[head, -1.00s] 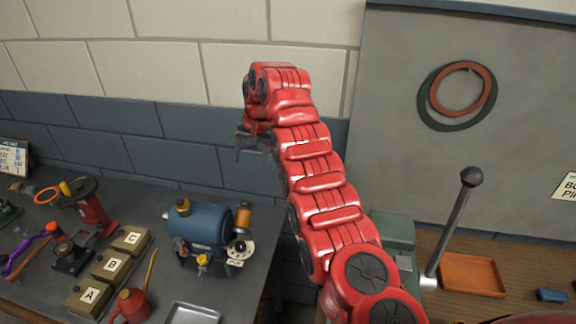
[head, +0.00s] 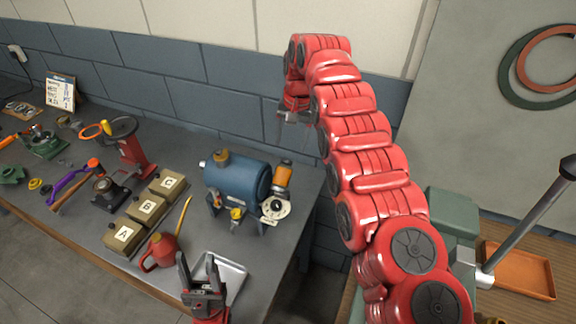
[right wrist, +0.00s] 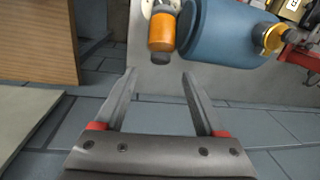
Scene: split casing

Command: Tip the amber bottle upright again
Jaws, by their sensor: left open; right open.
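No bottle lying on its side can be made out. The only amber item I see is an amber cylinder with a dark cap (head: 283,174), close against the right end of the blue tank (head: 236,178); I cannot tell whether it is the bottle or part of the machine. It also shows in the right wrist view (right wrist: 161,32), beyond the fingertips and apart from them. My right gripper (head: 292,118) is open and empty, near the wall behind the tank; it also shows in the right wrist view (right wrist: 158,76). My left gripper (head: 200,272) is open over the metal tray's near left side.
A red oil can (head: 161,250) stands left of the metal tray (head: 232,272). Boxes A (head: 124,236), B and C stand in a row behind it. A gap separates this bench from the right one, with its orange tray (head: 518,268) and lever (head: 530,222).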

